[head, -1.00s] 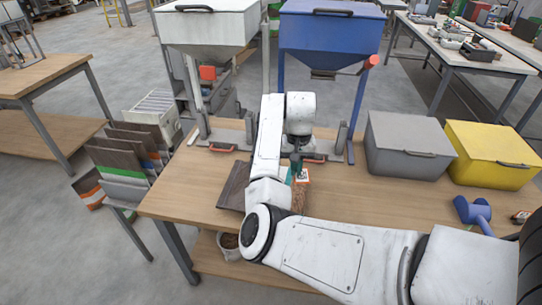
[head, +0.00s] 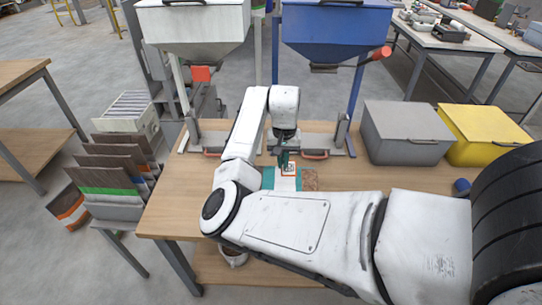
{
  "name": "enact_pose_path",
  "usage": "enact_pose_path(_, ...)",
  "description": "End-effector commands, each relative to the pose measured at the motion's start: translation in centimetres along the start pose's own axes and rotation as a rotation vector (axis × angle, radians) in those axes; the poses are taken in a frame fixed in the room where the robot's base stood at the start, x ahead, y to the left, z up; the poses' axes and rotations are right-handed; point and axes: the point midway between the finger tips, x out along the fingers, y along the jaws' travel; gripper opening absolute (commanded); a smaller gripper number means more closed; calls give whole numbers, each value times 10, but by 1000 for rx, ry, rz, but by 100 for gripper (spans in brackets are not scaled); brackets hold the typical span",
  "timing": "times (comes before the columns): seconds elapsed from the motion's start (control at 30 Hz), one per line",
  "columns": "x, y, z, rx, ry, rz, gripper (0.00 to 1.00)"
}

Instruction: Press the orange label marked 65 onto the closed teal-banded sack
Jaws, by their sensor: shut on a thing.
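The orange-edged label (head: 289,169) is a small white square with dark print, too small to read. My gripper (head: 286,163) points down and is shut on it. My arm hides the near part of the sack. The label overlaps the sack in the picture; I cannot tell whether they touch.
The wooden bench (head: 172,208) carries a grey lidded bin (head: 405,135) and a yellow bin (head: 485,135) at right. White (head: 195,28) and blue (head: 335,35) hoppers stand behind. A rack of empty sacks (head: 118,170) stands left. A blue object (head: 462,186) is partly hidden by my arm.

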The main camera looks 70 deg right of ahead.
Motion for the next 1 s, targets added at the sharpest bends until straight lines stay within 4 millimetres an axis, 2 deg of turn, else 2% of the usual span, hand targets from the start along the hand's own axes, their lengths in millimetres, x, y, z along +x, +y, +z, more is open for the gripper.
enact_pose_path(0.27,10,0,0,1,-1,0,0)
enact_pose_path(1.0,58,0,0,-1,0,1,0)
